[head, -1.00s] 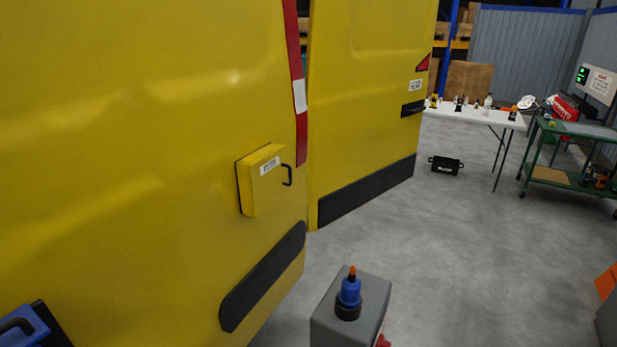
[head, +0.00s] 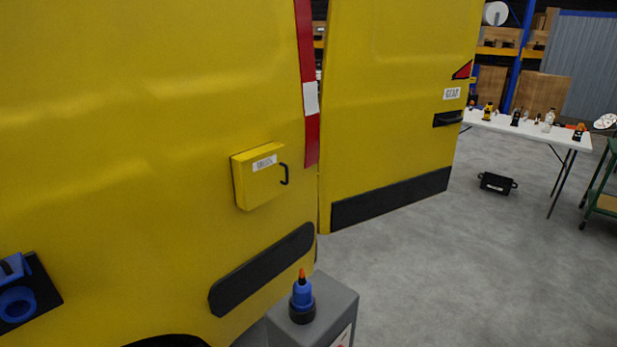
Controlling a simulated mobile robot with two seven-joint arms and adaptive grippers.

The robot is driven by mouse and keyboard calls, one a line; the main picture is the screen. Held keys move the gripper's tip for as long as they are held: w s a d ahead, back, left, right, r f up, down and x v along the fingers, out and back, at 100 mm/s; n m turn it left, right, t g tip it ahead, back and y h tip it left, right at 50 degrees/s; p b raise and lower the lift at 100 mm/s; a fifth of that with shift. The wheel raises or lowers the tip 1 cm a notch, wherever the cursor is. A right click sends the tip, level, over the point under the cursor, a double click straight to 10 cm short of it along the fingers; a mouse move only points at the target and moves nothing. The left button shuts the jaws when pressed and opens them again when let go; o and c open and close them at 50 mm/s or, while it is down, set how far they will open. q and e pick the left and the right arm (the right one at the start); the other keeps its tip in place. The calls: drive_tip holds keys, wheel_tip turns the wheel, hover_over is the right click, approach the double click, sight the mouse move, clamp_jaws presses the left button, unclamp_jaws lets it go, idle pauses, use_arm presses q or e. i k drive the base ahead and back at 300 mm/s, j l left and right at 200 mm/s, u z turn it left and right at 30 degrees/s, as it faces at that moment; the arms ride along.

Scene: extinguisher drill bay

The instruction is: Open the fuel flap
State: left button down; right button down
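The fuel flap (head: 259,178) is a yellow, box-like panel on the side of the yellow vehicle (head: 130,90), left of centre in the head view. It carries a white label, too small to read for certain, and a small black handle (head: 285,175) on its right edge. The flap looks closed.
A grey box (head: 338,312) with a blue, orange-tipped bottle (head: 302,296) stands in front of the vehicle. The vehicle's rear door (head: 390,100) stands open. A white table (head: 550,137) and black case (head: 497,183) are farther right.

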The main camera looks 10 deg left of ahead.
sight(265, 175)
drive_tip(key=i+l, duration=0.1)
drive_tip(key=l, duration=0.25)
drive_tip(key=i+l+u, duration=0.1)
drive_tip(key=l, duration=0.25)
drive_tip(key=i+l, duration=0.1)
drive_tip(key=l, duration=0.3)
drive_tip(key=i+l+u, duration=0.15)
drive_tip(key=i+l, duration=0.7)
drive_tip(key=l, duration=0.1)
